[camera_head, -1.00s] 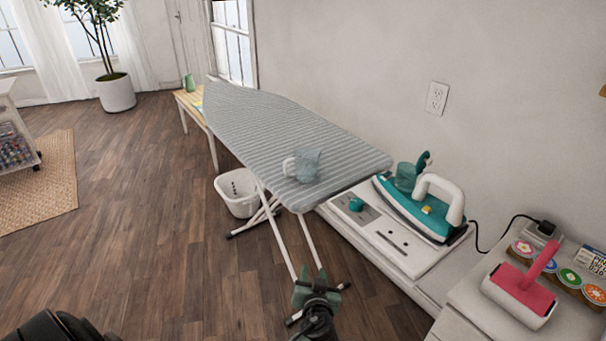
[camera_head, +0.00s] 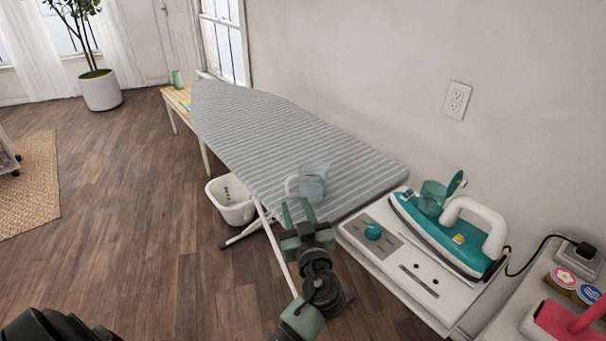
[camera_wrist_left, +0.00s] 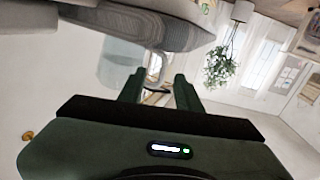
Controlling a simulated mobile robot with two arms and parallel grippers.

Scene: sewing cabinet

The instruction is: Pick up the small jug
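The small jug (camera_head: 313,183) is pale blue and see-through. It stands upright near the front end of the striped ironing board (camera_head: 262,143), with its handle to the left. My left gripper (camera_head: 298,211) is open, just in front of and below the jug in the head view, its two green fingers pointing toward it. In the left wrist view, the jug (camera_wrist_left: 120,66) shows ahead at upper left, and its handle lines up with the gap between the open fingers (camera_wrist_left: 158,88). I cannot tell how far the handle is from the fingertips. My right gripper is not in view.
A white basket (camera_head: 231,206) is under the board. A wall outlet (camera_head: 456,100) is behind. The board's far half is clear.

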